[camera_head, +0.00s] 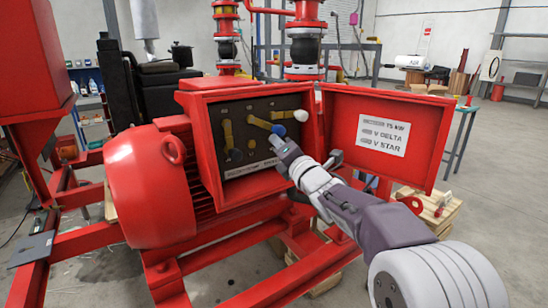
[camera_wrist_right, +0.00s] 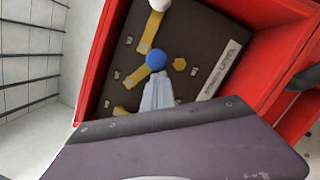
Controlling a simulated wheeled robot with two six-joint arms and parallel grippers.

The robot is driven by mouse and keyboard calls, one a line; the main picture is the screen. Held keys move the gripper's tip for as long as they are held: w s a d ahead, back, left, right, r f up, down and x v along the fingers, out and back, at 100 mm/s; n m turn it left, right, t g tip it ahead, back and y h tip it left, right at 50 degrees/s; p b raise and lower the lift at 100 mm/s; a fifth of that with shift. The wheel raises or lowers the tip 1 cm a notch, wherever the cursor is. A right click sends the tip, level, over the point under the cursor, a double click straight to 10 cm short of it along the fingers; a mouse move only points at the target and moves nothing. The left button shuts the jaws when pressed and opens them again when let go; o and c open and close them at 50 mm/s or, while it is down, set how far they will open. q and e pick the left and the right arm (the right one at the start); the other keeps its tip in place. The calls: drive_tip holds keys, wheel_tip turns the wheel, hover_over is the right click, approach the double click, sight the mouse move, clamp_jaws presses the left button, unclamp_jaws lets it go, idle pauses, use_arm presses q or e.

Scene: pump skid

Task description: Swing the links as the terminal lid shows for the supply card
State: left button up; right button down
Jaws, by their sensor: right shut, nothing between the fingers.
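The open red terminal box (camera_head: 210,118) on the motor holds a dark board with brass links. One link (camera_head: 228,133) stands nearly upright at left; its knob is not clear. The middle link (camera_head: 259,123) slants down right to a blue knob (camera_head: 279,130). The upper link (camera_head: 283,114) runs right to a white knob (camera_head: 301,115). The right wrist view shows the blue knob (camera_wrist_right: 156,60) and white knob (camera_wrist_right: 160,4). My right gripper (camera_head: 275,143) is shut and empty, tips right at the blue knob; contact cannot be told. The lid (camera_head: 420,110) hangs open, its label (camera_head: 384,134) reading 75 kW, V DELTA, V STAR.
The red motor (camera_head: 150,185) sits left of the box on a red skid frame. Red pipes and flanges (camera_head: 305,45) rise behind. The open lid stands close beside my right arm. A wooden pallet stack (camera_head: 428,208) is at right.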

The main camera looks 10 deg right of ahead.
sight(280, 130)
use_arm(q)
drive_tip(key=shift+f+b, duration=1.75)
drive_tip(key=shift+f, duration=0.5)
use_arm(e)
drive_tip(key=shift+w+d+r+n+y, duration=0.1)
drive_tip(key=shift+d+r+n+y, duration=0.2)
drive_tip(key=shift+n, duration=0.75)
drive_tip(key=shift+w+d+r+n+y, duration=0.15)
drive_tip(key=shift+d+r+n, duration=0.2)
drive_tip(key=shift+n, duration=0.65)
drive_tip(key=shift+w+d+r+n+y, duration=0.1)
drive_tip(key=shift+d+r+n+y, duration=0.25)
drive_tip(key=shift+n, duration=0.7)
drive_tip(key=shift+a+r, duration=0.1)
drive_tip(key=shift+r, duration=0.05)
